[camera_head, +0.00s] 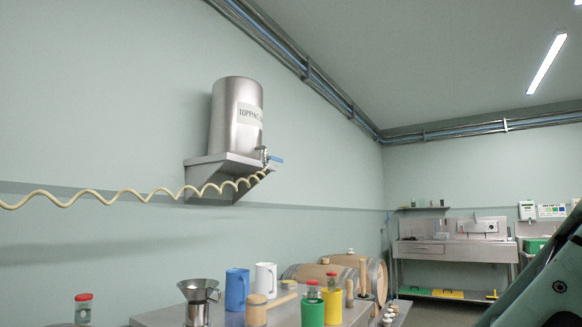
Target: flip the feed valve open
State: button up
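The feed valve (265,156) is at the lower right of a steel tank (236,116) labelled "TOPPING", with the rest of the label hard to read. It has a small blue lever handle (276,159) that sticks out to the right. The tank stands on a steel wall bracket (212,172). A cream coiled hose (130,194) runs from just below the valve away to the left edge. A dark green-grey part of my own arm fills the lower right corner. My gripper is not in view.
A steel table (160,317) below holds a blue jug (237,289), a white jug (265,279), a wooden mallet (257,312) and red-capped containers. Barrels (355,268) lie behind it. A steel sink bench (455,250) stands at the far wall. The space around the tank looks clear.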

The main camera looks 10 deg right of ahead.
aim_at(271, 158)
jog(key=i+l+u, duration=0.2)
jog(key=i+l, duration=0.9)
jog(key=l, duration=0.1)
